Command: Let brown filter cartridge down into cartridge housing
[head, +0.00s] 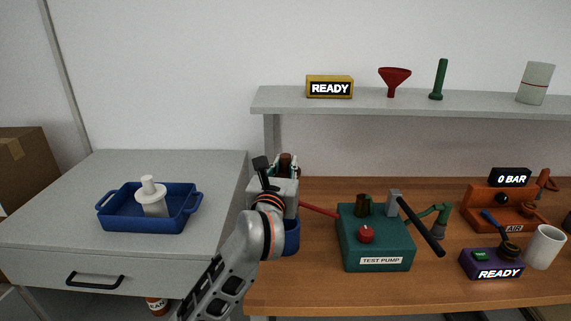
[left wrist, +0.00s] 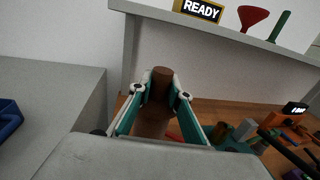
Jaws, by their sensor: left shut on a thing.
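My left gripper (head: 284,168) is shut on the brown filter cartridge (head: 286,158), holding it upright near the table's left end. In the left wrist view the cartridge (left wrist: 152,122) stands between the two teal-and-white fingers of the gripper (left wrist: 161,92). A blue cylinder (head: 292,237), which looks like the cartridge housing, stands at the left end of the table, below and partly behind my gripper. Its opening is hidden by my arm, so I cannot tell whether the cartridge is lined up with it or touches it. My right gripper is not in view.
A green test pump (head: 376,240) with a black lever stands right of the housing. A grey shelf (head: 350,101) runs behind the table (head: 325,291). A blue tray (head: 182,220) with a white piece (head: 152,198) sits on the grey cabinet at left.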

